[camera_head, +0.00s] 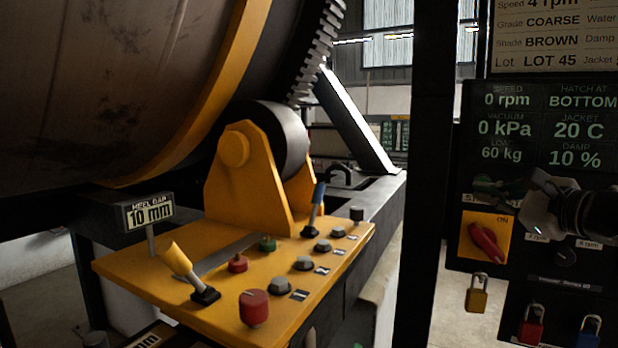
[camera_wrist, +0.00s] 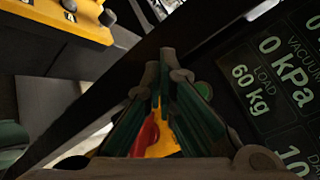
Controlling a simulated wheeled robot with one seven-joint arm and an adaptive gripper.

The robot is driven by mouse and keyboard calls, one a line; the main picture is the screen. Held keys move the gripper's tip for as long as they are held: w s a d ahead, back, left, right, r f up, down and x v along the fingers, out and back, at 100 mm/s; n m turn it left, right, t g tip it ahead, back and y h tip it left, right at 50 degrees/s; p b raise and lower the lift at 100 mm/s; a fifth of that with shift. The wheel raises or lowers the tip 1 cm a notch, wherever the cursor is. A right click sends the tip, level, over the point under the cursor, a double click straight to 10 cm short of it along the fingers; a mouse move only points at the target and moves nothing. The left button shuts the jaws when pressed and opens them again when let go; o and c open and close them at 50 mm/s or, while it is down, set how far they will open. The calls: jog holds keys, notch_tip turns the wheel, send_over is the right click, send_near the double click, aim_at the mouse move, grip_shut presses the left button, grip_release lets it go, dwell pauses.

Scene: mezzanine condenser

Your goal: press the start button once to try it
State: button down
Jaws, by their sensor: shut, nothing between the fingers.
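My gripper (camera_head: 490,186) is shut and empty, in front of the dark panel at the right. Its fingertips also show in the wrist view (camera_wrist: 172,68), pointing toward the panel. A round green button (camera_wrist: 203,90) on the panel shows just right of the fingers in the wrist view. A gap between fingertips and panel cannot be judged, and my gripper hides part of the panel in the head view. Another green button (camera_head: 267,243) stands on the yellow console.
A red rotary switch (camera_head: 486,243) on a yellow plate marked ON is below my gripper, with a brass padlock (camera_head: 478,293) under it. The readout (camera_head: 507,100) shows 0 rpm. The yellow console (camera_head: 130,262) has levers and several buttons. A large drum (camera_head: 110,80) fills the left.

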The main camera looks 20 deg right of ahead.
jog(key=shift+d, duration=0.15)
jog(key=w+d+b, duration=0.1)
jog(key=w+d, duration=0.4)
jog(key=d, duration=0.1)
jog(key=shift+w+d, duration=0.3)
jog(key=shift+d, duration=0.05)
dwell(0.3)
dwell(1.4)
jog(key=shift+w+d, duration=0.25)
jog(key=shift+d, duration=0.05)
jog(key=shift+w+d, duration=0.3)
jog(key=shift+d, duration=0.05)
dwell(0.8)
jog(key=shift+s+a, duration=0.1)
dwell(0.3)
jog(key=shift+s+a, duration=0.5)
jog(key=shift+a, duration=0.1)
jog(key=shift+s+a, duration=1.6)
jog(key=shift+a, duration=0.3)
